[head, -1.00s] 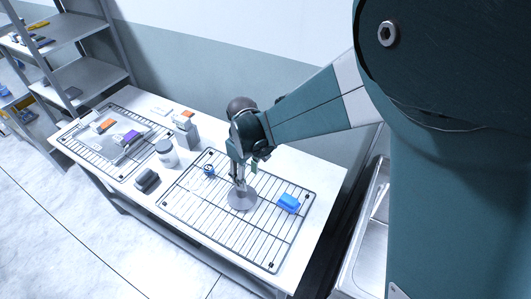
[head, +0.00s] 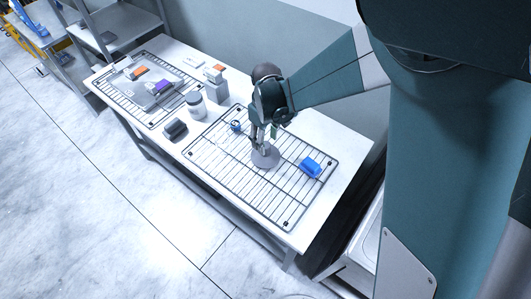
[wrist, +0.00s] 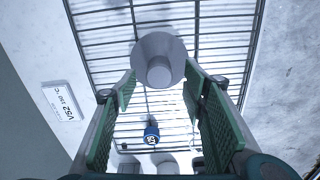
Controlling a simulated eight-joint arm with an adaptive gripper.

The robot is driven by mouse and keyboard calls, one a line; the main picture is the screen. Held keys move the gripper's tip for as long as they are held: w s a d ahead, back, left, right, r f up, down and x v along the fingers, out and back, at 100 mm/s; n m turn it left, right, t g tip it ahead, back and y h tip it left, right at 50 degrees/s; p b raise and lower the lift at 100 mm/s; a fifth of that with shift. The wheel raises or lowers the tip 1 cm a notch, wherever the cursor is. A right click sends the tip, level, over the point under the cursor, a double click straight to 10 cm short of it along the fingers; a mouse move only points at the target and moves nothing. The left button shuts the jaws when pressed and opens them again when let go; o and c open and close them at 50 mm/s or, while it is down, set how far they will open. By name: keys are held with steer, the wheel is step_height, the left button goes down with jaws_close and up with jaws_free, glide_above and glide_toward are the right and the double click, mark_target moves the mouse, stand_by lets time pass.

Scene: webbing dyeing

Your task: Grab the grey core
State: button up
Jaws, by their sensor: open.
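The grey core (wrist: 158,66) is a round grey disc with a short raised stub in its middle, lying flat on the wire rack (wrist: 225,24). In the head view the core (head: 268,158) is partly hidden behind the fingers. My gripper (head: 260,143) is open and points down just above it. In the wrist view the green-padded fingers of my gripper (wrist: 160,82) stand apart to either side of the stub, with the space between them empty. I cannot tell the exact height gap.
On the same rack are a blue block (head: 311,167) and a small blue round item (head: 236,126). A white jar (head: 195,104), a dark roll (head: 175,130) and a grey box (head: 215,88) stand to the left. A second rack (head: 118,103) holds a tray.

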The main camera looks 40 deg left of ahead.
steer(key=shift+f, duration=0.3)
steer(key=shift+f, duration=0.15)
steer(key=shift+f, duration=2.45)
steer(key=shift+w, duration=0.1)
steer(key=c, duration=1)
